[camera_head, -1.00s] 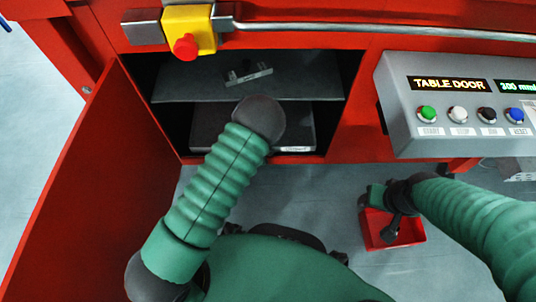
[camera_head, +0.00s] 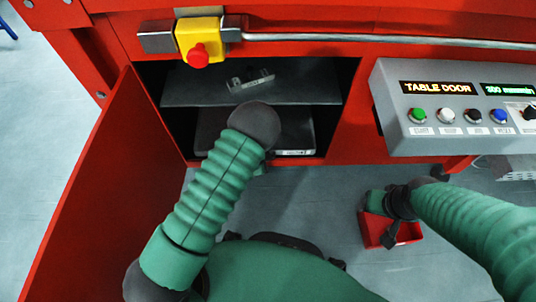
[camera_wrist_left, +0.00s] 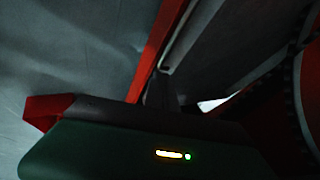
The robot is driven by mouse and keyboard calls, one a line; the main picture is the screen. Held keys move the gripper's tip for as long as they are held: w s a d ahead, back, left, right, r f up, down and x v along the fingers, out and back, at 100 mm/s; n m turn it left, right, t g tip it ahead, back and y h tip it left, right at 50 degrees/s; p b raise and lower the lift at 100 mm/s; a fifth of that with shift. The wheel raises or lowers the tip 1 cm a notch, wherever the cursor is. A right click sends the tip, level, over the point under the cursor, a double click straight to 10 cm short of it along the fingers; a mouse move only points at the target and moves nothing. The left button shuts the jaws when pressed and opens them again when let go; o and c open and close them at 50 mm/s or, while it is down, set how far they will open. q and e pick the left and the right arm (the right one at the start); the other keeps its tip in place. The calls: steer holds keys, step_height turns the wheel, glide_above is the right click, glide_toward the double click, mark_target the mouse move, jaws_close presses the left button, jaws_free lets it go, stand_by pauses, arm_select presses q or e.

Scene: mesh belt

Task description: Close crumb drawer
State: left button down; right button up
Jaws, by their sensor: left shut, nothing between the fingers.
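The crumb drawer appears to be the dark, low tray (camera_head: 296,133) in the lower part of the open red cabinet, with a pale label on its front edge at right. My left arm covers its left part, so I cannot tell how far it stands out. In the head view my left gripper is hidden behind my wrist, in front of the cabinet opening. In the left wrist view my left gripper (camera_wrist_left: 165,96) is dark, shut and empty; contact with the drawer cannot be told. My right gripper (camera_head: 390,218) is low at right, over a red box; its jaws are unclear.
The red cabinet door (camera_head: 95,190) stands open at left. A grey shelf (camera_head: 210,90) with a small metal part lies above the drawer. A yellow block with a red button (camera_head: 198,55), a metal rail (camera_head: 380,37) and a grey control panel (camera_head: 450,115) border the opening. The red box (camera_head: 405,232) is low.

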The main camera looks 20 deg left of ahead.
arm_select(q)
steer(key=s+a+r+p, duration=0.2)
steer(key=s+r+p, duration=0.1)
steer(key=s+r, duration=0.25)
steer(key=b+x, duration=0.3)
steer(key=w+a+b+x, duration=0.1)
steer(key=b+x, duration=0.2)
steer(key=x, duration=0.1)
steer(key=w+r+b+x, duration=0.1)
steer(key=b+x, duration=0.2)
steer(key=x, duration=0.1)
steer(key=shift+w+a+f, duration=0.1)
steer(key=shift+w, duration=0.1)
